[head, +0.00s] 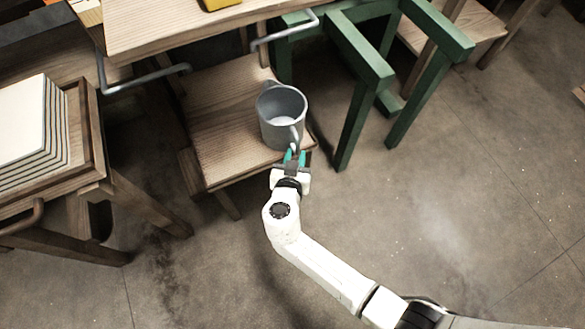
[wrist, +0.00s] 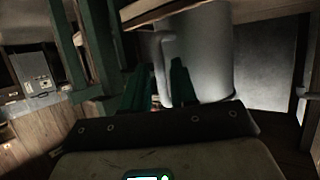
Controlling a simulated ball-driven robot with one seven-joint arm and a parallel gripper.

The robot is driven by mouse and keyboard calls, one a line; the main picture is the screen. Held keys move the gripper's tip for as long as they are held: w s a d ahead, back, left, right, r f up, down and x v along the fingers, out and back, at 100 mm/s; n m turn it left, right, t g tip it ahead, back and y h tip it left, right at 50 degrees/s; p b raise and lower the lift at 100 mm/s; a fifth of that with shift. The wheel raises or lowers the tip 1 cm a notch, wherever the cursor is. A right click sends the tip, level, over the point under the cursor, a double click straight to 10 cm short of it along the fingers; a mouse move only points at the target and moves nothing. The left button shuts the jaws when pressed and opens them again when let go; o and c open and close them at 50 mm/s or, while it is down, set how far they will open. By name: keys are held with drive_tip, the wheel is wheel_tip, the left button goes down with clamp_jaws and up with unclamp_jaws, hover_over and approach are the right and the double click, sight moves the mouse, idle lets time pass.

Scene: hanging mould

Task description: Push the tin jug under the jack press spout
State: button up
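The tin jug (head: 281,112) is a grey, open-topped vessel standing upright near the front right corner of a low wooden shelf. Its handle points toward me. My gripper (head: 295,156) is at the jug's near side, its teal fingers closed in on either side of the handle. In the wrist view the jug (wrist: 207,55) fills the upper middle, with its handle between the two dark green fingers of my gripper (wrist: 160,85). I cannot pick out the press spout; a green frame (head: 358,52) stands just right of the shelf.
The low wooden shelf (head: 225,122) has bare room left of the jug. A wooden table top (head: 170,30) with grey metal handles overhangs its back. At left, a wooden tray (head: 88,140) holds stacked sheets. The floor at right is clear.

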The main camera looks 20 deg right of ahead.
sight(297, 151)
drive_tip(key=shift+x, duration=2.05)
clamp_jaws()
drive_tip(key=shift+b, duration=0.3)
